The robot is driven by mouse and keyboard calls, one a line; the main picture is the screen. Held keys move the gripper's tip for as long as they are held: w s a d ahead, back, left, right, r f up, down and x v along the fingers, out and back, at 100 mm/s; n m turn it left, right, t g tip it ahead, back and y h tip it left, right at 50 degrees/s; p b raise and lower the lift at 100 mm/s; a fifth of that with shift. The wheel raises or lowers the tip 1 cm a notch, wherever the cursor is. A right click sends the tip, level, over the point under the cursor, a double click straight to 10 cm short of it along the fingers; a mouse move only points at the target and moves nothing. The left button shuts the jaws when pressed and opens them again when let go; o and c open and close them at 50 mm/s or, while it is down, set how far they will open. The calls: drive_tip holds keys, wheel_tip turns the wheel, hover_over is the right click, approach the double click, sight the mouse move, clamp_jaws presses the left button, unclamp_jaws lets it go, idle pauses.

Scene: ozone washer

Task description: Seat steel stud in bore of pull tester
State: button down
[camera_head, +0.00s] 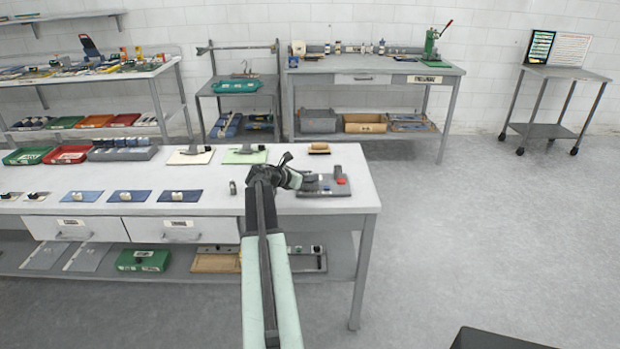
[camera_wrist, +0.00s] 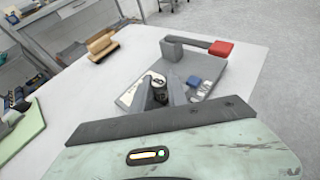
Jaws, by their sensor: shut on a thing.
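The pull tester (camera_head: 340,190) is a flat grey base with a grey block and a red-ended lever, near the right end of the white bench. In the wrist view the pull tester (camera_wrist: 212,68) lies just beyond my fingers, its bore not clearly visible. My gripper (camera_head: 298,180) is at the left side of the tester in the head view. In the wrist view my gripper (camera_wrist: 160,90) is shut on a small dark cylindrical piece, apparently the steel stud (camera_wrist: 159,84), over the tester's near left part. I cannot tell whether the stud touches the tester.
A tan wooden block (camera_head: 319,148) stands behind the tester. A small grey ring-like part (camera_head: 233,187) stands left of my arm. Blue mats (camera_head: 130,196) with small parts lie along the bench's left front. Pale and green mats (camera_head: 245,156) lie behind.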

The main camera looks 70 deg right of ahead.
drive_tip(key=c, duration=1.3)
unclamp_jaws()
drive_tip(key=shift+a+r+p, duration=0.1)
drive_tip(key=shift+r+p, duration=0.15)
drive_tip(key=shift+p, duration=0.15)
drive_tip(key=p+v, duration=0.4)
drive_tip(key=v, duration=0.7)
drive_tip(key=shift+w+a, duration=0.2)
drive_tip(key=shift+a, duration=0.2)
